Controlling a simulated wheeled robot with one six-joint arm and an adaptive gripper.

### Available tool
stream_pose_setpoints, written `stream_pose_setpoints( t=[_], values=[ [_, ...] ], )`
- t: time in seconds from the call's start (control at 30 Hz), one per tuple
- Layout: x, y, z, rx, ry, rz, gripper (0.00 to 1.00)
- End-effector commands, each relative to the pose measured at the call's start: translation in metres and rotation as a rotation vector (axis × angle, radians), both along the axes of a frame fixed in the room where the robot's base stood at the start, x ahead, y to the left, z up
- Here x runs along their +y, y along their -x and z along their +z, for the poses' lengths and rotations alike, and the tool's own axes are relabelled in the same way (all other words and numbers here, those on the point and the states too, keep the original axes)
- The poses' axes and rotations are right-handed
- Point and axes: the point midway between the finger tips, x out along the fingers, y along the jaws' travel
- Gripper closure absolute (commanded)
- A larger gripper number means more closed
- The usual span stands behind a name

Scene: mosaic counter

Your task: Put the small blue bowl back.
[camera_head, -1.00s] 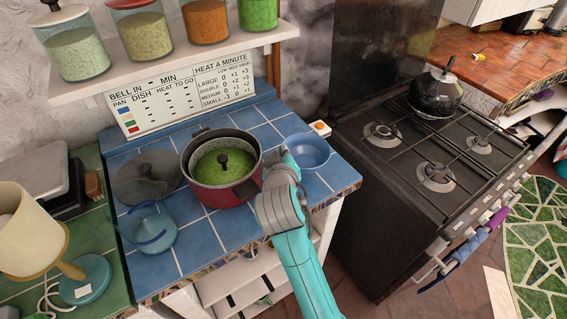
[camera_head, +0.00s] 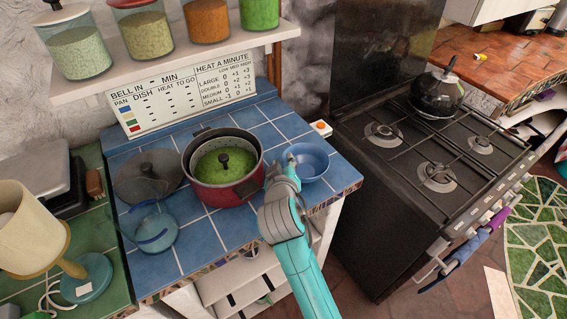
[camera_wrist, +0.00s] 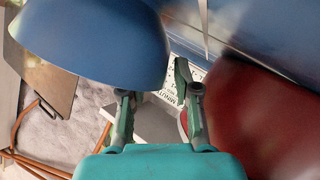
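The small blue bowl (camera_head: 312,164) is upright at the right end of the blue-tiled counter (camera_head: 277,133), and seems to rest on the tiles. My gripper (camera_head: 288,163) is at the bowl's left rim, with a fingertip showing over the rim. In the wrist view, the bowl (camera_wrist: 95,40) fills the upper left and hides the tip of one finger. The two fingers of my gripper (camera_wrist: 155,95) stand apart, with a clear gap between them. Whether a finger still touches the bowl cannot be told.
A red pot (camera_head: 225,192) with a lid stands just left of my gripper; its red side (camera_wrist: 265,115) is close in the wrist view. A clear blue-rimmed jug (camera_head: 155,232) and a dark lid (camera_head: 146,178) are farther left. The stove (camera_head: 400,190) stands right, across a gap.

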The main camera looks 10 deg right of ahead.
Motion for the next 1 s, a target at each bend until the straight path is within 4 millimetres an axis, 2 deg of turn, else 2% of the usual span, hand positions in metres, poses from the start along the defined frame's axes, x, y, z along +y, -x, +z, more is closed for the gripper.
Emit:
stream_pose_setpoints(
  t=[0.17, 0.27, 0.7, 0.83, 1.0],
  values=[
    [0.0, 0.0, 0.003, -0.002, -0.001, 0.001, 0.69],
    [0.003, 0.009, 0.005, 0.0, 0.001, 0.002, 0.69],
    [0.024, 0.083, 0.034, 0.0, -0.001, 0.003, 0.69],
    [0.027, 0.098, 0.04, 0.0, 0.001, 0.002, 0.69],
    [0.03, 0.107, 0.044, 0.0, 0.0, 0.001, 0.69]
  ],
)
